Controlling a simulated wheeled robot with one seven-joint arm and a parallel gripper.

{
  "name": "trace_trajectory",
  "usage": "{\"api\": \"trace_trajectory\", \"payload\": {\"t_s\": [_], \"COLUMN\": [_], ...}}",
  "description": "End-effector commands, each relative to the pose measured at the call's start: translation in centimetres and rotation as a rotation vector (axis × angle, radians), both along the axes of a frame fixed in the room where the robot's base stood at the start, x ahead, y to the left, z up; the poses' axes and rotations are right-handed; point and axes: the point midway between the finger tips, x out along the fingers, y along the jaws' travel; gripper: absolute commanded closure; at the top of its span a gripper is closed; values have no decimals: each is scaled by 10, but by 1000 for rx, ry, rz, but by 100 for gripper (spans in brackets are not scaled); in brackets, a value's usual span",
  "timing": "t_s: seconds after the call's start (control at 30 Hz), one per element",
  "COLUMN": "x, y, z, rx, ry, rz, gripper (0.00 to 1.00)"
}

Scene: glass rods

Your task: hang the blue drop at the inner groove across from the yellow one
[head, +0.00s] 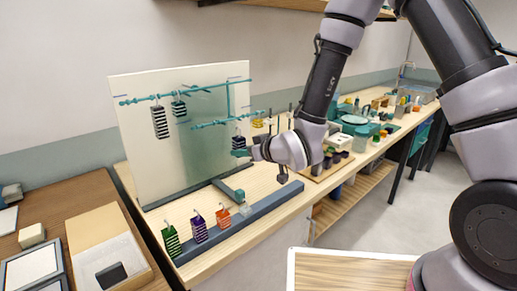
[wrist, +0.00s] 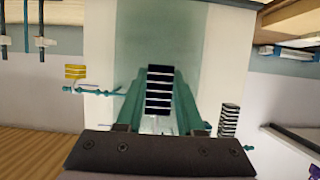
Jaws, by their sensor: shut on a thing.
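My gripper (head: 240,153) is shut on the blue drop (head: 238,142), a dark-blue-and-white striped block. In the wrist view the blue drop (wrist: 160,90) sits upright between the teal fingers. In the head view it is just below the front teal rod (head: 215,123), near its right part; I cannot tell whether it touches the rod. The yellow drop (head: 257,123) hangs near that rod's right end, and shows at left in the wrist view (wrist: 76,72). The grooves are too small to make out.
Two black-and-white striped drops (head: 160,122) (head: 179,107) hang from the back rod (head: 205,88), before a pale board (head: 135,130). A grey rail (head: 250,213) on the bench holds green (head: 171,241), purple (head: 199,229) and orange (head: 223,218) drops.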

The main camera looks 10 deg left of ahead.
Motion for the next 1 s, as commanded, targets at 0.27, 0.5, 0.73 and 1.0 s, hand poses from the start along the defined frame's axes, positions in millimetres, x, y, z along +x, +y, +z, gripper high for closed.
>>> {"api": "trace_trajectory", "payload": {"t_s": [0.27, 0.5, 0.73, 1.0], "x": [11, 24, 36, 50], "y": [13, 28, 42, 58], "z": [0, 0, 0, 0], "rx": [2, 2, 1, 1], "ry": [-1, -1, 0, 0], "rz": [1, 0, 0, 0], "gripper": [100, 100, 100, 100]}}
